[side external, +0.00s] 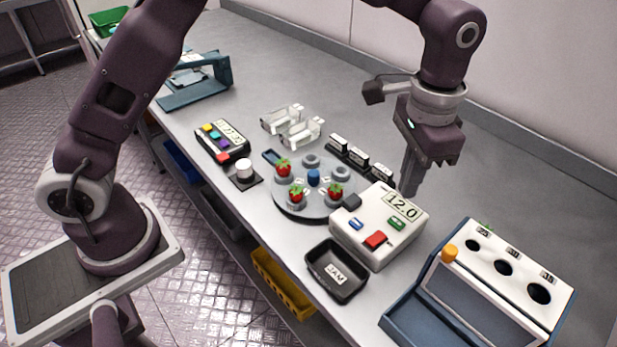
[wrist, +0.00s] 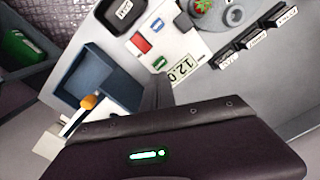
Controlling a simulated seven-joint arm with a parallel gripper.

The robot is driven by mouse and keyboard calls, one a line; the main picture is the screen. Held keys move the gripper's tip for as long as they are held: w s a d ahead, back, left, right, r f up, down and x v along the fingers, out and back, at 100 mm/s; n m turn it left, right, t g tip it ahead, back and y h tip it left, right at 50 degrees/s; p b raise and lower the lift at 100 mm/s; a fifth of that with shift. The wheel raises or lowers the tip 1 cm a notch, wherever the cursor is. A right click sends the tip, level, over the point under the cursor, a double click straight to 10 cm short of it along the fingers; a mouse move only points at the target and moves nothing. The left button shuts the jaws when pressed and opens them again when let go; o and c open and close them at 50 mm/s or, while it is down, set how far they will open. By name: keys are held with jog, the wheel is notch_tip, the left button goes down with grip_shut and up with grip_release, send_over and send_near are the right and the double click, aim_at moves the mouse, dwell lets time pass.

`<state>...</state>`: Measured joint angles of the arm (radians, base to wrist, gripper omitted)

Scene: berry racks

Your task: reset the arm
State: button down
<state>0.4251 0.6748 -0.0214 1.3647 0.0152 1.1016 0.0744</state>
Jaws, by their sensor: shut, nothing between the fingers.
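My gripper (side external: 408,190) points down over the back of the bench, just behind the white box with the 12.0 display (side external: 407,207). Its fingers are together with nothing held. In the wrist view the dark gripper body fills the bottom, and the fingers (wrist: 157,92) reach up toward the display box (wrist: 170,45). I cannot tell how high the fingertips are above the bench.
A grey round tray (side external: 285,205) with several strawberries stands left of the display box. Black label blocks (side external: 358,158) stand close to my gripper. A black JAM bin (side external: 337,270) and a blue-and-white sorter with holes (side external: 520,262) are in front and right. The back bench (side external: 290,65) is clear.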

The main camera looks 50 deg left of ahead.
jog(key=shift+r, duration=0.2)
jog(key=shift+a+r, duration=0.1)
jog(key=s+a+r+n+t, duration=0.3)
jog(key=s+a+r, duration=0.7)
jog(key=a+r, duration=0.25)
jog(key=s+a+n+t, duration=0.1)
jog(key=s+a, duration=0.2)
jog(key=s, duration=0.4)
jog(key=s+a+f+n+t, duration=0.1)
jog(key=s+a+n, duration=0.1)
jog(key=s, duration=0.6)
jog(key=shift+a+f+t, duration=0.3)
jog(key=shift+a, duration=0.4)
